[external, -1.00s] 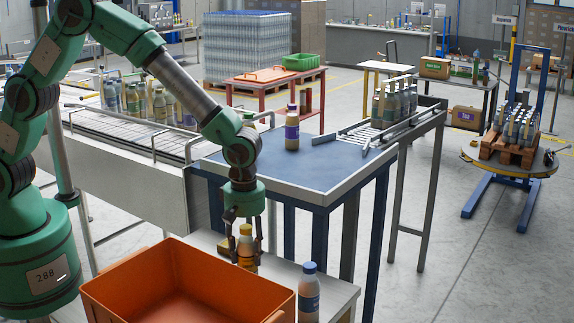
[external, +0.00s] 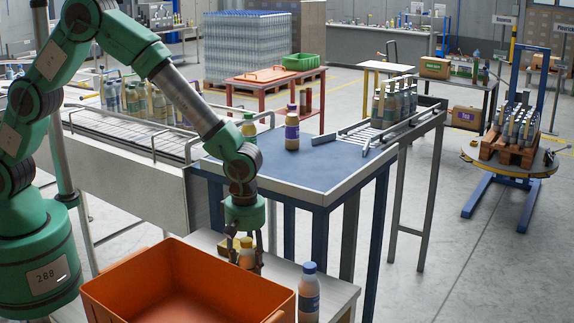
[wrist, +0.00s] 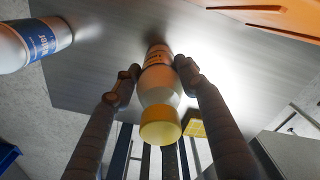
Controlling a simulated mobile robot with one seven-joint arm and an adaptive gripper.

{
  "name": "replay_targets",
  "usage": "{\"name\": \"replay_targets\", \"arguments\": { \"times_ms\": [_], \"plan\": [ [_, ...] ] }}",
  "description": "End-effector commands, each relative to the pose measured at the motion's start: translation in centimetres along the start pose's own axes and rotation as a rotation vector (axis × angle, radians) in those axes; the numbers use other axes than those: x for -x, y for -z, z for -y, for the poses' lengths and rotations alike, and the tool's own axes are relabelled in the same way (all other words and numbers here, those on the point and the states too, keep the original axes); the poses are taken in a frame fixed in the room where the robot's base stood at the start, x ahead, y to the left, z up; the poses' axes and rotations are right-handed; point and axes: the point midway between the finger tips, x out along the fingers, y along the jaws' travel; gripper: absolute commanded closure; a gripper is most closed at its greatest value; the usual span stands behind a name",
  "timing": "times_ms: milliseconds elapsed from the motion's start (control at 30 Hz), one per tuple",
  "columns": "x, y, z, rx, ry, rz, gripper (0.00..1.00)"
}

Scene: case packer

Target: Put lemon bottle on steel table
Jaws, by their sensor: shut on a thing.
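The lemon bottle (external: 247,257), with a yellow cap and pale body, is between the fingers of my gripper (external: 249,265). In the wrist view my gripper (wrist: 158,70) is shut on the body of the lemon bottle (wrist: 160,125), cap towards the camera. The bottle is upright over the steel table (external: 338,289), behind the orange crate. The steel table's grey top (wrist: 105,70) is close below the bottle's base in the wrist view; I cannot tell if they touch.
A blue-capped bottle (external: 309,293) stands on the steel table at right, also in the wrist view (wrist: 40,42). The orange crate (external: 185,285) is in front. A blue-topped table (external: 330,165) holds a purple bottle (external: 292,130).

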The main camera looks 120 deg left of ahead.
Motion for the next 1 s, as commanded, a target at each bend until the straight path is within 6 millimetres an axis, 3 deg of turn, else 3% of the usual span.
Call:
{"name": "replay_targets", "arguments": {
  "times_ms": [200,233,333,767,1000],
  "plan": [
    [-0.3,0.0,0.0,0.000,0.000,0.000,0.93],
    [-0.3,0.0,0.0,0.000,0.001,-0.001,0.56],
    [-0.3,0.0,0.0,0.000,0.001,-0.001,0.39],
    [0.2,0.0,0.0,0.000,0.000,0.000,0.39],
    [2.3,0.0,0.0,0.000,-0.001,0.001,0.39]
  ]
}}
